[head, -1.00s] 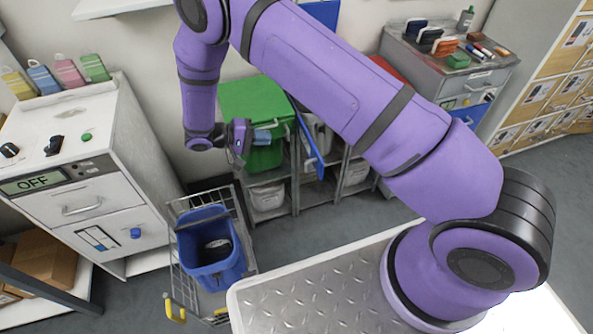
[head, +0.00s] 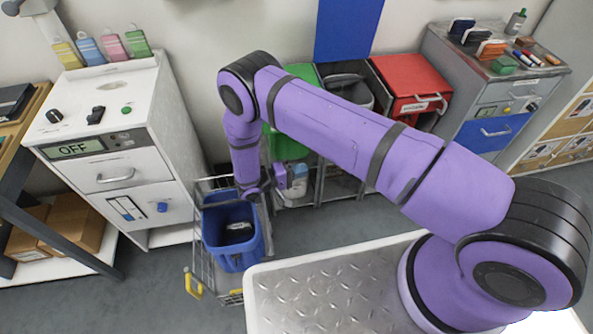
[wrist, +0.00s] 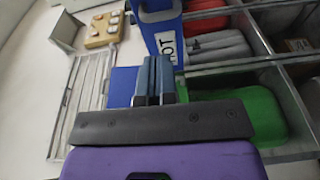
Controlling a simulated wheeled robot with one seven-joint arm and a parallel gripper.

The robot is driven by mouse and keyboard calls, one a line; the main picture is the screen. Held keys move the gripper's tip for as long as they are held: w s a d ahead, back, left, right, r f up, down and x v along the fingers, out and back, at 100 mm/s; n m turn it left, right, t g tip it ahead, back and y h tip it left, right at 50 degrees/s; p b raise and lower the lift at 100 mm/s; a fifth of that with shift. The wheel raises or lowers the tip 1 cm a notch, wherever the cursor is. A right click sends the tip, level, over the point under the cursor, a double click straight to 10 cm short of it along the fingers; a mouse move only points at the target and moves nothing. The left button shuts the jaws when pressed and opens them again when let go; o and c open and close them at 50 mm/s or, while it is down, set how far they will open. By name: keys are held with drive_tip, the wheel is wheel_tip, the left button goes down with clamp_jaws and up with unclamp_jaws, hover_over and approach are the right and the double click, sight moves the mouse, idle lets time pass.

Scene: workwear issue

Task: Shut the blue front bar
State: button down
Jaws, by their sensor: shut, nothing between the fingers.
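The blue front bar (wrist: 168,28) with a white label reading "HOT" shows in the wrist view. It stands out from the front of the shelf rack, beside the grey bin's bay and just beyond my fingertips. I cannot tell whether they touch it. My gripper (wrist: 155,65) has its two blue-grey fingers together with nothing between them. In the head view my gripper (head: 300,174) is low in front of the rack, right of the blue basket. The bar is hidden behind my arm there.
The wire cart with a blue basket (head: 232,262) stands left of my gripper. The rack holds a green bin (head: 288,145), a grey bin (head: 348,88) and a red bin (head: 408,82). A white cabinet (head: 165,120) is at left and a grey cabinet (head: 510,82) at right.

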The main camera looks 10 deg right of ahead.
drive_tip(key=w+d, duration=0.1)
drive_tip(key=d, duration=0.8)
drive_tip(key=shift+w+d+f, duration=0.15)
drive_tip(key=shift+w+d, duration=0.15)
drive_tip(key=shift+w, duration=0.05)
drive_tip(key=shift+d, duration=0.1)
